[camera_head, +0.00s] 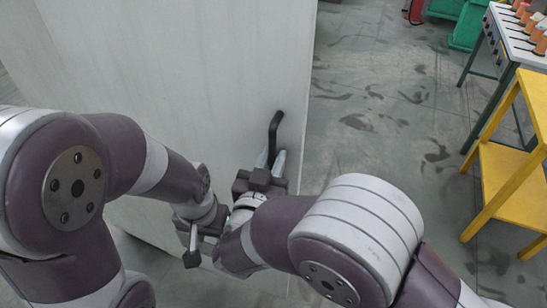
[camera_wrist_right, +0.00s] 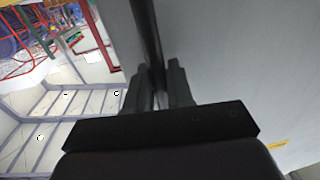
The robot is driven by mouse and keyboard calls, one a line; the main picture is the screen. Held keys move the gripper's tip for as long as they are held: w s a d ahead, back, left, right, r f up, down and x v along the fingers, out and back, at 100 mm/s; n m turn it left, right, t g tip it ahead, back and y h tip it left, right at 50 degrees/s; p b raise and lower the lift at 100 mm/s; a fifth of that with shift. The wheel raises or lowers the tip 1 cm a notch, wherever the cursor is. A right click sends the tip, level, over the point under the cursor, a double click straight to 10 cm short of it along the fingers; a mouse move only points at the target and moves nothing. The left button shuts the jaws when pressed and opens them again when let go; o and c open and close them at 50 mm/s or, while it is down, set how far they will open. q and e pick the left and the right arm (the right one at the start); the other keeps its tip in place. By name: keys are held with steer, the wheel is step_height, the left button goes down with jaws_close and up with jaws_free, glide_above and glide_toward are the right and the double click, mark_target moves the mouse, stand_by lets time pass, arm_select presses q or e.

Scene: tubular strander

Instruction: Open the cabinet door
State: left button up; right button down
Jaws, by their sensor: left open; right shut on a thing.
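The cabinet door (camera_head: 200,75) is a large pale grey panel filling the upper left of the head view. A dark bent handle (camera_head: 274,128) stands out near its right edge. My right gripper (camera_head: 271,160) is shut on the handle. In the right wrist view the dark handle bar (camera_wrist_right: 147,40) runs down between the fingers of my right gripper (camera_wrist_right: 157,88), with the grey panel to the right. My left gripper (camera_head: 192,242) is open in front of the panel, left of and below my right wrist. It is small and partly hidden, and it seems to hold nothing.
A yellow stand (camera_head: 515,160) and a workbench (camera_head: 515,40) with orange-topped items are at the right. Green boxes (camera_head: 467,25) and a red object (camera_head: 414,11) are at the far top right. The stained grey floor (camera_head: 385,100) between panel and stand is clear.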

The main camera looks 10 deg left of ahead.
steer(key=c, duration=1.1)
jaws_free()
steer(key=shift+c, duration=0.2)
